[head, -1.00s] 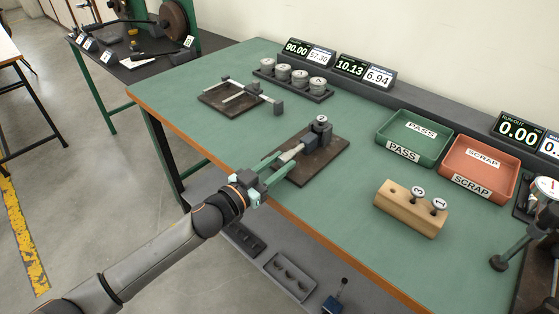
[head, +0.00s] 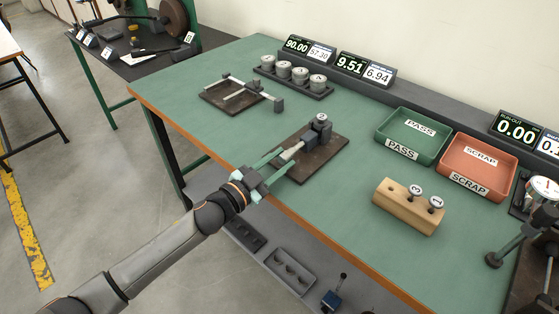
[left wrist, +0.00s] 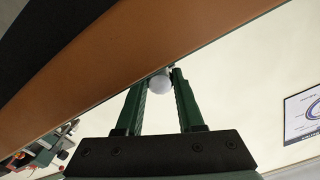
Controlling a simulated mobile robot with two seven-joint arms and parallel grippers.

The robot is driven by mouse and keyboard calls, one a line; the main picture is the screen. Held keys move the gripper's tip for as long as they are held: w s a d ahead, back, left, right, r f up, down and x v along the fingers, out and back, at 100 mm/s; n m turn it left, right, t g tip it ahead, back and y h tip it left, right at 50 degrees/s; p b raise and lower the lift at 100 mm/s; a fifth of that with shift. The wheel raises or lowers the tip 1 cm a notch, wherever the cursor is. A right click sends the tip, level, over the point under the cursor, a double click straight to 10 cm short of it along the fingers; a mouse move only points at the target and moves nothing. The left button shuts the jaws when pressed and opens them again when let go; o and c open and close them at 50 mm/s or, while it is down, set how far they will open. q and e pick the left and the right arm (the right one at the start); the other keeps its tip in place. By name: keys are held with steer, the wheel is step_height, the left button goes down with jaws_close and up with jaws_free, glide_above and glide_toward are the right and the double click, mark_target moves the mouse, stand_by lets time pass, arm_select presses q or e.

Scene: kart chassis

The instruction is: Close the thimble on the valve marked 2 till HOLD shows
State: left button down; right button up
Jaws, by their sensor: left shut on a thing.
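A valve (head: 321,121) stands in the dark measuring fixture on a brown plate (head: 325,165); its mark is too small to read surely. The fixture's light grey thimble (head: 292,152) points toward the table's front edge. My left gripper (head: 281,158) is shut on the thimble's near end, its arm reaching in over the front edge. In the left wrist view a pale round end (left wrist: 160,82) shows between the two green fingers. The green display (head: 350,64) behind reads 9.51, beside a white one with 6.94 (head: 379,74); I see no HOLD on it. My right gripper is out of view.
A wooden block (head: 405,208) holds valves marked 3 and 1. The green PASS tray (head: 386,137) and red SCRAP tray (head: 447,165) stand at the right. A caliper-like tool (head: 240,91) lies on a plate at the left. The table's middle is clear around the fixture.

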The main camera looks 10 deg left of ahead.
arm_select(q)
steer(key=c, duration=0.5)
jaws_free()
steer(key=v, duration=1.2)
steer(key=shift+s+a, duration=0.15)
steer(key=shift+s, duration=0.05)
